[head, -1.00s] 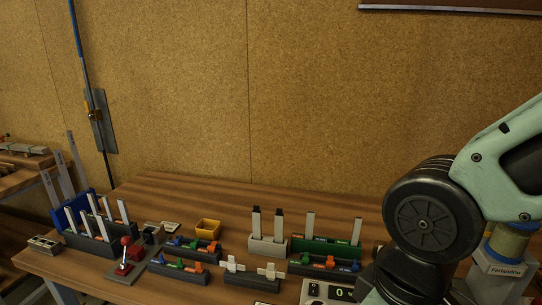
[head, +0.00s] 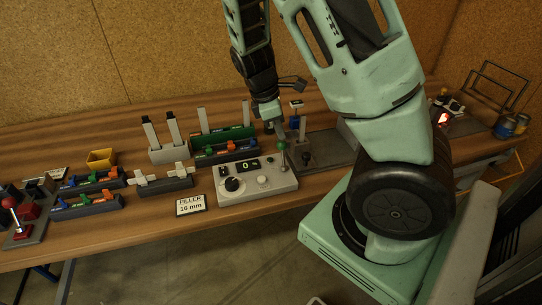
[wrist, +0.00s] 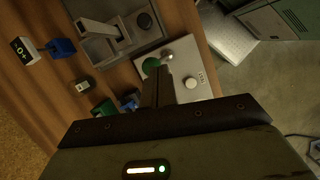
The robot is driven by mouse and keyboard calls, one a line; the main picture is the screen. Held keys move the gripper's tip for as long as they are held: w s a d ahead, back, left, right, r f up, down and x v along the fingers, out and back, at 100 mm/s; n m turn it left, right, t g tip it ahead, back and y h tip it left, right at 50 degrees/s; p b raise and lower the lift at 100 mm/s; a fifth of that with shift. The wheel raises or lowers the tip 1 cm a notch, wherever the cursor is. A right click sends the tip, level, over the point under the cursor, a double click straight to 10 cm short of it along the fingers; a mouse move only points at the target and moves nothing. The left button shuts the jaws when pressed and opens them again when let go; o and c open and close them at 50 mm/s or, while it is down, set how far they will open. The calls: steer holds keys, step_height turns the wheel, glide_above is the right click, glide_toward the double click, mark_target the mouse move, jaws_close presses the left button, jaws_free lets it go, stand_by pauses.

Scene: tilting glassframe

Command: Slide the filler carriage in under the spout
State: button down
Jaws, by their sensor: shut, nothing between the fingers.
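A pale control box (head: 256,184) with a small display, a black dial and a light round button stands near the bench's front edge. The sign "FILLER 16 mm" (head: 191,205) lies left of it. A green ball knob (head: 282,146) shows at the box's back right; it also shows in the wrist view (wrist: 151,66). A grey mechanism with an upright arm (head: 303,146) stands beside it. I cannot tell which part is the carriage or the spout. My gripper (head: 279,130) points down, shut and empty, just above the knob; its fingers (wrist: 163,76) appear close beside it.
Racks with coloured pegs, such as the green one (head: 222,137), and a yellow bin (head: 101,158) lie to the left. A grey block with two uprights (head: 168,150) stands behind. Tins (head: 507,125) stand at the far right.

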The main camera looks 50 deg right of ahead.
mark_target(298, 146)
steer(key=shift+d+f+h, duration=0.15)
steer(key=shift+d+h, duration=0.15)
steer(key=shift+d, duration=0.85)
steer(key=shift+n, duration=0.3)
steer(key=x, duration=0.9)
steer(key=shift+s+f, duration=0.15)
steer(key=shift+f, duration=0.15)
steer(key=s+d, duration=0.1)
steer(key=d, duration=0.1)
steer(key=s+d, duration=0.2)
steer(key=d, duration=0.1)
steer(key=s+d+b, duration=0.1)
steer(key=d, duration=0.2)
steer(key=shift+s, duration=0.3)
steer(key=shift+r, duration=0.15)
